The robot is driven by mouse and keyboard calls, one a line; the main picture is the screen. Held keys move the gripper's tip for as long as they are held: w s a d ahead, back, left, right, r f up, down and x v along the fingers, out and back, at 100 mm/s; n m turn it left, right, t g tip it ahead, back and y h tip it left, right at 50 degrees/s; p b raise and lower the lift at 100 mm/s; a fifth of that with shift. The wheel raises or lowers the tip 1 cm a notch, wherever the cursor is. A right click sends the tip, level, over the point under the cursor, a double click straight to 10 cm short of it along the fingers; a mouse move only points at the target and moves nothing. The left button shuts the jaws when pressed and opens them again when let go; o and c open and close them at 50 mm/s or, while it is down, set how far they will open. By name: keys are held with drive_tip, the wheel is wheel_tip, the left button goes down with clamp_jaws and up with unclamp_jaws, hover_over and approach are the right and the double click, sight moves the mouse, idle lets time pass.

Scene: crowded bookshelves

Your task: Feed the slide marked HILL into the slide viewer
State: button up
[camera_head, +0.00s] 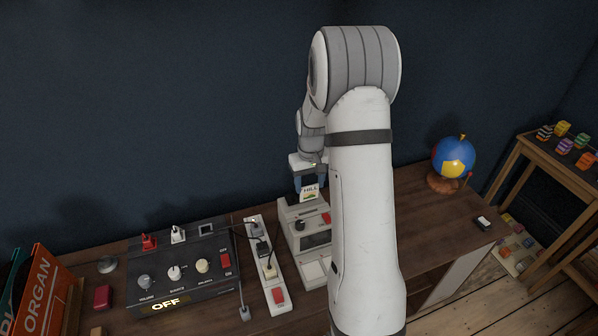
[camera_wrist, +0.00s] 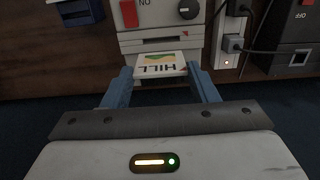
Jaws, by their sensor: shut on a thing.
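The white slide marked HILL (camera_head: 309,193) is held between the blue fingers of my gripper (camera_head: 308,184), just above the top of the slide viewer. In the wrist view the slide (camera_wrist: 161,66) lies between my two fingertips (camera_wrist: 161,74), its lettering upside down. The slide viewer (camera_head: 289,213) is a pale box with a red switch, a dark knob and a dark window. In the wrist view the viewer (camera_wrist: 160,20) lies straight beyond the slide, with a slot (camera_wrist: 165,40) close to it. I cannot tell whether the slide touches the viewer. My arm hides the viewer's right side.
A power strip (camera_head: 252,236) with plugs and cables stands left of the viewer, beside a black control box (camera_head: 185,285) reading OFF. A globe (camera_head: 453,158) stands at the right end of the desk (camera_head: 424,222). A small dark-and-white item (camera_head: 483,223) lies near the right edge.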

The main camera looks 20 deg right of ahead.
drive_tip(key=shift+a+f+b, duration=0.15)
drive_tip(key=shift+f+b, duration=2.65)
drive_tip(key=shift+f, duration=1.45)
drive_tip(key=o, duration=1)
drive_tip(key=shift+o, duration=0.2)
drive_tip(key=shift+r, duration=0.15)
wheel_tip(320, 180, up, 8)
drive_tip(key=shift+f+b, duration=0.2)
drive_tip(key=shift+b, duration=0.25)
drive_tip(key=shift+o, duration=0.2)
drive_tip(key=o, duration=0.4)
